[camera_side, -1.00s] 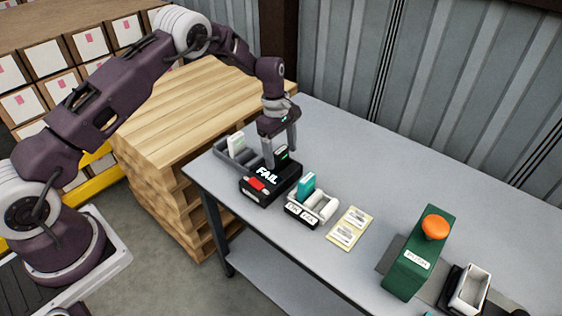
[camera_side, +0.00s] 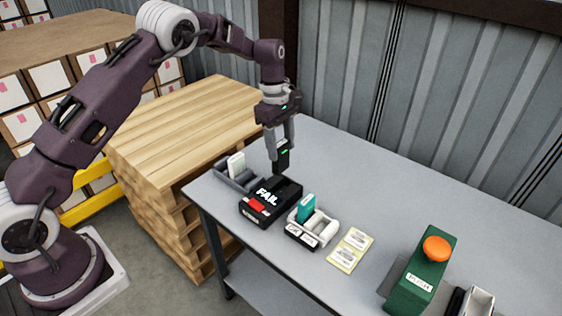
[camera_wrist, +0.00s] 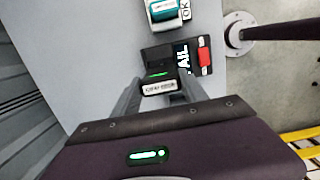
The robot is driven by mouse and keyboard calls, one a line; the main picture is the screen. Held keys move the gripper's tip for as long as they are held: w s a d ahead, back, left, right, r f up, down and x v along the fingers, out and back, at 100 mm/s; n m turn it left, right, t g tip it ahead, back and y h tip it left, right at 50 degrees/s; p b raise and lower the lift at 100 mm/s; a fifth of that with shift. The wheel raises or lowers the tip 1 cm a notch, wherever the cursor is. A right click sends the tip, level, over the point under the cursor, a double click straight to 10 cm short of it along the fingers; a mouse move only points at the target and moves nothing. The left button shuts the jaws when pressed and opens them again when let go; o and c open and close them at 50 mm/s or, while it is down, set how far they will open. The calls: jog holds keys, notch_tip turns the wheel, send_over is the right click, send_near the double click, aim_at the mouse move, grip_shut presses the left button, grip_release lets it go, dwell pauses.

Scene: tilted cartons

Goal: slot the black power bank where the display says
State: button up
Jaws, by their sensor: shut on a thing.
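My gripper (camera_side: 281,160) is shut on the black power bank (camera_side: 283,150), which has a green light. It holds the bank upright above the black tester (camera_side: 284,186), whose display reads FAIL (camera_side: 267,197). In the wrist view the bank (camera_wrist: 157,86) sits between my fingers (camera_wrist: 160,92) with a white label showing. A grey rack (camera_side: 246,183) holding a white power bank (camera_side: 236,164) stands left of the tester. A white rack (camera_side: 320,232) holding a teal power bank (camera_side: 306,207) stands right of it; one label on it reads OK (camera_wrist: 186,11).
A yellow printed card (camera_side: 350,250) lies right of the white rack. A green box with an orange button (camera_side: 425,270) stands farther right, near another small holder (camera_side: 476,302). The back of the grey table (camera_side: 400,180) is clear. A pallet stack (camera_side: 180,130) adjoins its left end.

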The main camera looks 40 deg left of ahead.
notch_tip(320, 180, up, 5)
jog(key=shift+r, duration=0.2)
jog(key=s+d, duration=0.3)
jog(key=d, duration=1.4)
jog(key=shift+s+a+f, duration=0.1)
jog(key=shift+a+f, duration=0.05)
jog(key=shift+f, duration=3.7)
jog(key=shift+a+f, duration=0.1)
jog(key=shift+f, duration=3.7)
jog(key=shift+f, duration=0.2)
jog(key=o, duration=1.5)
jog(key=c, duration=0.4)
